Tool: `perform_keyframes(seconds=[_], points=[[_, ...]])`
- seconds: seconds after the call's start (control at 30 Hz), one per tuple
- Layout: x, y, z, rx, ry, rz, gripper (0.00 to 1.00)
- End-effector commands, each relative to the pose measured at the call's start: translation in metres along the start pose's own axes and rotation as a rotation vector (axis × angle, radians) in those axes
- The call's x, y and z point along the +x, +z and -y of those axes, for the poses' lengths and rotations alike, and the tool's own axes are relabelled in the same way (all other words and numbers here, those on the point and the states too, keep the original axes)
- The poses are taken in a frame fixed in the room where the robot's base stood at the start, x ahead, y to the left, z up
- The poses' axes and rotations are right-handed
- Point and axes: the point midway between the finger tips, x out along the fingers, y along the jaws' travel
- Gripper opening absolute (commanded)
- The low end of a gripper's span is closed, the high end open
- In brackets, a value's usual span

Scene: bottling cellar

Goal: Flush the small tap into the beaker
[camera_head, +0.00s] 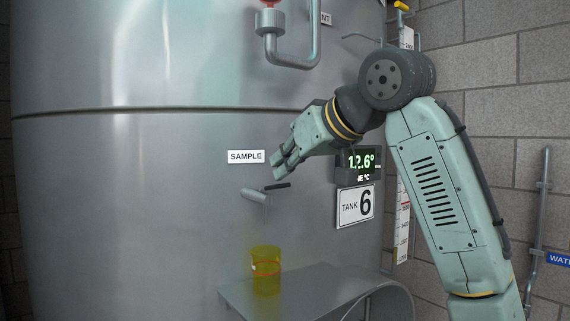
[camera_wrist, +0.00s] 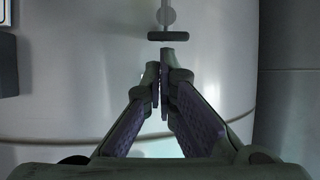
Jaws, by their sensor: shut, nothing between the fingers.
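The small tap (camera_head: 254,195) sticks out of the tank wall below the SAMPLE sign (camera_head: 246,156). Its dark lever (camera_head: 278,186) points right in the head view. In the wrist view the lever (camera_wrist: 168,36) is a dark crossbar just beyond the fingertips. The yellow see-through beaker (camera_head: 265,272) stands upright on a metal shelf, below the tap, with a red line around it. Whether liquid runs from the tap is too faint to tell. My gripper (camera_head: 278,170) is shut and empty, just above the lever; it also shows in the wrist view (camera_wrist: 160,82). I see no clear contact.
The metal shelf (camera_head: 320,291) is bare to the right of the beaker. A green display (camera_head: 361,161) and a TANK 6 sign (camera_head: 356,206) sit right of the tap. A pipe with a red-topped valve (camera_head: 271,22) hangs above. A brick wall stands at the right.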

Motion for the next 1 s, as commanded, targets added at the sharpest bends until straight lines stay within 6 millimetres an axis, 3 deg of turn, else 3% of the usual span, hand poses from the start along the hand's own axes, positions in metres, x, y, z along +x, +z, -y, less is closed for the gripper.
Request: perform_keyframes(seconds=[0.47,0.57,1.0], points=[[0.001,0.022,0.001,-0.002,-0.003,-0.326,0.00],[0.004,0.039,0.001,-0.001,-0.007,-0.379,0.00],[0.000,0.036,0.000,-0.001,-0.001,-0.435,0.00]])
